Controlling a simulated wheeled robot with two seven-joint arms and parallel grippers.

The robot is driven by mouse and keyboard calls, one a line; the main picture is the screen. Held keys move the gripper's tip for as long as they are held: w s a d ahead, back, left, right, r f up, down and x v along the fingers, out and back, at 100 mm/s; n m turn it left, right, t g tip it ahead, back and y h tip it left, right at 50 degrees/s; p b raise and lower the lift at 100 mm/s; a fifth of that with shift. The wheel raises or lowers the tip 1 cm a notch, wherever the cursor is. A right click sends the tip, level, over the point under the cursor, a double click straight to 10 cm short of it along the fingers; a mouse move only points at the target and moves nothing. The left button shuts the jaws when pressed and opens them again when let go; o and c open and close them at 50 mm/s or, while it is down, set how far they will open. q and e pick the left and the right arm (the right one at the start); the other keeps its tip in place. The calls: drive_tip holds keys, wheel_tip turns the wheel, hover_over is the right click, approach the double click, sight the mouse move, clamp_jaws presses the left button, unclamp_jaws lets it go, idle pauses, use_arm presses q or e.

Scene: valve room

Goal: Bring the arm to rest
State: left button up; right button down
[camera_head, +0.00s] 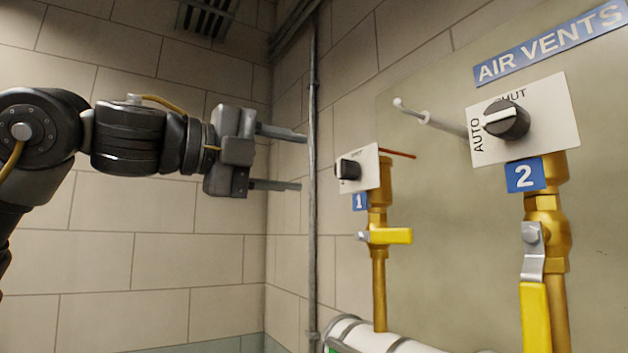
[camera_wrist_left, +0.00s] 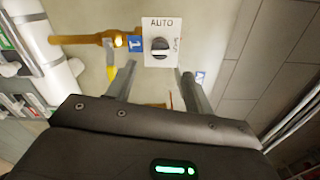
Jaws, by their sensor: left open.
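My left gripper (camera_head: 302,161) reaches in from the left with its fingers apart and nothing between them. Its fingertips point at the number 1 vent and stop short of the black knob (camera_head: 348,169) on its white plate (camera_head: 368,166). In the left wrist view the open fingers (camera_wrist_left: 158,70) show below that plate (camera_wrist_left: 163,30) and its knob (camera_wrist_left: 160,48), with a gap. My left arm is stretched out sideways, roughly level. My right gripper is in neither view.
The number 2 vent has a knob (camera_head: 506,119) and a hanging yellow lever (camera_head: 535,318). The number 1 vent's yellow lever (camera_head: 391,236) sticks out sideways. A grey rod (camera_head: 432,120) juts from the wall panel. A vertical pipe (camera_head: 313,230) runs behind the fingertips. A thick white pipe (camera_head: 370,340) lies below.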

use_arm(q)
drive_tip(key=shift+v, duration=0.8)
